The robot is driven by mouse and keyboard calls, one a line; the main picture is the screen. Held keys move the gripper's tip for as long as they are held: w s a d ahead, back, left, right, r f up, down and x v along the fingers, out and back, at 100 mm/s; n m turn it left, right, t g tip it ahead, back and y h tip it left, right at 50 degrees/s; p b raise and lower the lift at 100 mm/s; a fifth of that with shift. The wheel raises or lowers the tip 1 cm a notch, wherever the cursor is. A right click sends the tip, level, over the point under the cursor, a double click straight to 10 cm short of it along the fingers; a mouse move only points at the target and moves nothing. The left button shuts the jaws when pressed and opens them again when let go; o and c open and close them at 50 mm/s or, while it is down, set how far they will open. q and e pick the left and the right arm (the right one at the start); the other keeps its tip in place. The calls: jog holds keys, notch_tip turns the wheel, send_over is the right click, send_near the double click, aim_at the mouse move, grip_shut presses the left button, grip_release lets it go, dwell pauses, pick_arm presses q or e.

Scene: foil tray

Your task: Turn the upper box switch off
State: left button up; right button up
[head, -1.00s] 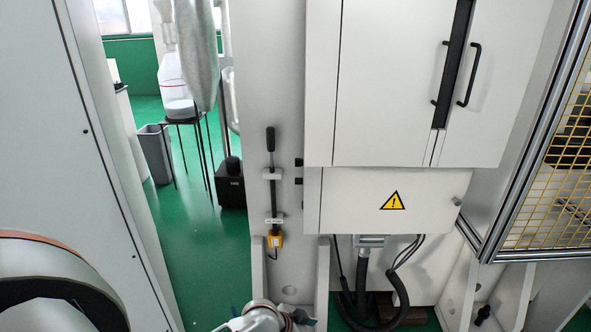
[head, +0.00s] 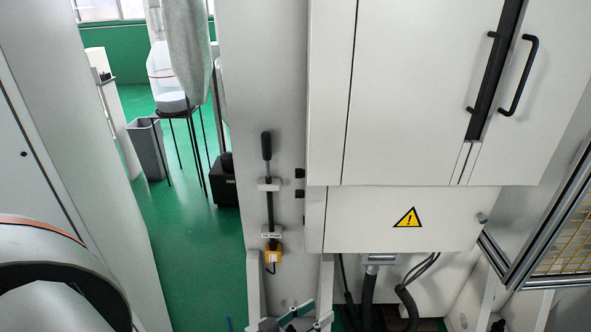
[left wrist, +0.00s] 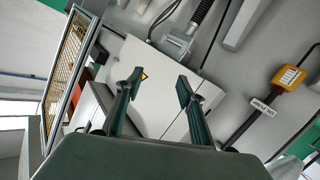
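Two small black switches stick out from the left side of the white wall box in the head view, the upper box switch (head: 299,173) above the lower one (head: 299,194). Nothing touches either. My left gripper (head: 296,318) shows only partly at the bottom edge of the head view, well below the switches. In the left wrist view my left gripper (left wrist: 158,85) is open, its two fingers apart with nothing between them. I cannot make out the switches in that view. My right gripper is not in view.
A black-handled lever (head: 267,180) is left of the switches, with a yellow unit (head: 272,254) below it. The white box (head: 385,220) bears a warning sign. Cables (head: 368,290) hang beneath. A metal-framed mesh guard (head: 560,245) stands at right; green floor lies open at left.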

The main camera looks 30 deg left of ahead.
pick_arm(q)
jog(key=w+a+r+n+t, duration=0.3)
jog(key=w+r+n, duration=0.15)
jog(key=r, duration=0.45)
jog(key=n+t+y, duration=0.1)
jog(key=n+y, duration=0.7)
jog(key=n, duration=0.7)
send_near(297, 175)
jog(key=w, duration=0.2)
jog(key=shift+m, duration=0.35)
jog(key=w, duration=0.2)
jog(key=w+a, duration=0.1)
jog(key=w, duration=0.1)
jog(key=w+r, duration=0.1)
jog(key=w, duration=0.2)
jog(key=shift+a, duration=0.25)
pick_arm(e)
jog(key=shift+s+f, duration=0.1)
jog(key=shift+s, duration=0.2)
pick_arm(q)
jog(key=c, duration=1.1)
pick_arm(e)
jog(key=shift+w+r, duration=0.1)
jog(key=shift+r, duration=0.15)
